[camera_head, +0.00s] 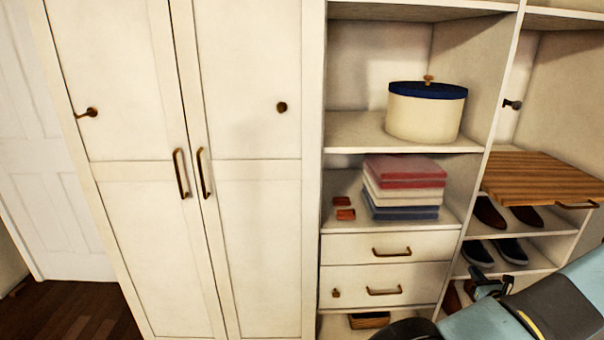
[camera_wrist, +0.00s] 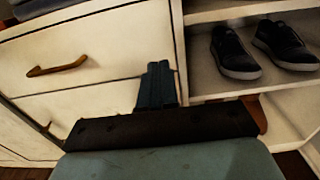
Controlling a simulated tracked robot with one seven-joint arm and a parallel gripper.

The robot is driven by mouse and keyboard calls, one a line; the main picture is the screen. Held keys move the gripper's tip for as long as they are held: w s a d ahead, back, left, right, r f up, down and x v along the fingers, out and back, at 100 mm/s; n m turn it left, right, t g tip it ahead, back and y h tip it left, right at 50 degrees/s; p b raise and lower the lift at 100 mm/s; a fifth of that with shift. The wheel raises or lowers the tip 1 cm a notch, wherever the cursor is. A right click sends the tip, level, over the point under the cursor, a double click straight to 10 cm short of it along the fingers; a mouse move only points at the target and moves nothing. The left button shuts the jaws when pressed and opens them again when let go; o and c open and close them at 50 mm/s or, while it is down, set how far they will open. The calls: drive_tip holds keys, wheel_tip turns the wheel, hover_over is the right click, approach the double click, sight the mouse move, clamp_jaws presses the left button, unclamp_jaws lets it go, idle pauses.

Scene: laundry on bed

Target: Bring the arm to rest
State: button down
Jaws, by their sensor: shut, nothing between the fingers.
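My gripper (camera_wrist: 157,85) shows in the wrist view with its two dark fingers closed together and nothing between them. It is in front of the edge between the white drawers (camera_wrist: 90,65) and the shoe shelves (camera_wrist: 232,88). In the head view my arm (camera_head: 545,310) comes in at the lower right corner, in front of the lower shelves. I cannot tell from the pictures whether the fingers touch the furniture.
A white wardrobe (camera_head: 140,230) with two shut doors stands at the left. Folded cloths (camera_head: 405,188) and a round lidded box (camera_head: 426,112) sit on shelves. A wooden board (camera_head: 540,178) juts out above dark shoes (camera_head: 511,250). Dark floor (camera_head: 75,315) shows at lower left.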

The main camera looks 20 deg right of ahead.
drive_tip(key=w+a+r+n+y, duration=0.6)
drive_tip(key=w+a+r, duration=0.1)
drive_tip(key=w+r, duration=0.15)
drive_tip(key=w+a+r+n+g+y, duration=0.25)
drive_tip(key=a+r+n, duration=0.35)
drive_tip(key=a, duration=0.4)
drive_tip(key=w+a+r+n+g+y, duration=0.1)
drive_tip(key=a+r+n+g+y, duration=0.3)
drive_tip(key=a+r, duration=0.45)
drive_tip(key=w+a+r+n+g+y, duration=0.2)
drive_tip(key=a+r+n+g, duration=0.3)
drive_tip(key=a, duration=0.6)
drive_tip(key=s+a+r+n+g+h, duration=0.2)
drive_tip(key=s+a+r+n, duration=0.35)
drive_tip(key=a, duration=0.25)
drive_tip(key=s+a+r+n+g+h, duration=0.2)
drive_tip(key=s+a+r+n+h, duration=0.15)
drive_tip(key=a+r+n, duration=0.35)
drive_tip(key=s+a+r+n+t+h, duration=0.2)
drive_tip(key=s+a+r, duration=0.1)
drive_tip(key=s, duration=0.4)
drive_tip(key=s+a+r+n+t+h, duration=0.1)
drive_tip(key=s+a+r+n+h, duration=0.1)
drive_tip(key=s, duration=0.6)
drive_tip(key=shift+a+r+n+t, duration=0.35)
drive_tip(key=shift+a+r+n, duration=0.2)
drive_tip(key=shift+r+n, duration=0.45)
drive_tip(key=shift+d+r, duration=0.1)
drive_tip(key=shift+r, duration=0.05)
